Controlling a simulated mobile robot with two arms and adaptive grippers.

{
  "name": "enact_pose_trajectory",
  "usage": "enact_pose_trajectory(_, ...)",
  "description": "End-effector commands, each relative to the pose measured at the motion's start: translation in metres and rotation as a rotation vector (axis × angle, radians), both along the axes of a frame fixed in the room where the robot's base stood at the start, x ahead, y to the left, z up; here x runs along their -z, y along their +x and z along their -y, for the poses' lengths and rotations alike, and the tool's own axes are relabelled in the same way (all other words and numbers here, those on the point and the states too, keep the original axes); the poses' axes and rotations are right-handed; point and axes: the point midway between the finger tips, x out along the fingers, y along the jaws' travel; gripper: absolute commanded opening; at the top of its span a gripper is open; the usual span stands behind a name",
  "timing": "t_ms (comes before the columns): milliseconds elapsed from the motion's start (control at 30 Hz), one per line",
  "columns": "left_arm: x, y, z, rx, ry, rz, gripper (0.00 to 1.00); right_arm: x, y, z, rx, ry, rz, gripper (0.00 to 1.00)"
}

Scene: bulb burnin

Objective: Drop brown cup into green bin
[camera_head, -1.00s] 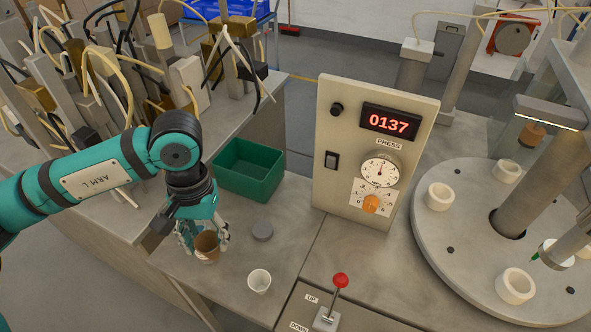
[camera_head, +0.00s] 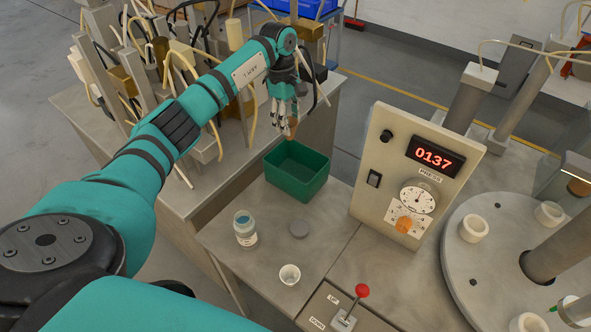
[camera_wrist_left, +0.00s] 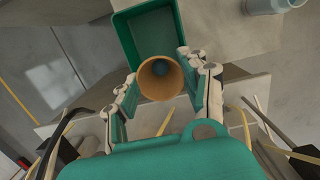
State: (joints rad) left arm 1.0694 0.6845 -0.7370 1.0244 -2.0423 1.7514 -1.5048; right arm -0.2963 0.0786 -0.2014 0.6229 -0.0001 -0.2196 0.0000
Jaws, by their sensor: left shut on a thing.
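The brown cup (camera_head: 292,122) is held between the fingers of my left gripper (camera_head: 286,127), raised at the far side of the green bin in the head view. In the left wrist view the cup (camera_wrist_left: 160,90) sits between both fingers (camera_wrist_left: 160,84), its round opening facing the camera. The green bin (camera_head: 290,186) stands open on the bench. In the left wrist view the bin (camera_wrist_left: 126,38) shows beyond the cup, which overlaps its near end. The gripper partly hides the cup in the head view. My right gripper is not in view.
A control panel (camera_head: 385,215) rises to the right. A cluttered rack with cables (camera_head: 200,75) is close behind my left arm.

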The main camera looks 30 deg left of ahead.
Motion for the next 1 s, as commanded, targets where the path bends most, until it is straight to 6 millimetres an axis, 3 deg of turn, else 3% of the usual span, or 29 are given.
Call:
enact_pose_trajectory(500, 0.053, 0.000, 0.001, 0.003, -0.001, 0.000, 0.31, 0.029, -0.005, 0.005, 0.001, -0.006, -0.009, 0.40)
enact_pose_trajectory(867, 0.059, 0.000, 0.001, 0.004, -0.001, 0.000, 0.31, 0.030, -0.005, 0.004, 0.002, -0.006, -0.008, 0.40)
enact_pose_trajectory(900, 0.059, 0.000, 0.001, 0.004, -0.001, 0.000, 0.48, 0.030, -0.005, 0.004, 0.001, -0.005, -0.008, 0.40)
enact_pose_trajectory(1000, 0.059, 0.000, 0.001, 0.004, 0.000, 0.000, 0.61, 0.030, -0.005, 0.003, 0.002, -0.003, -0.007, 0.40)
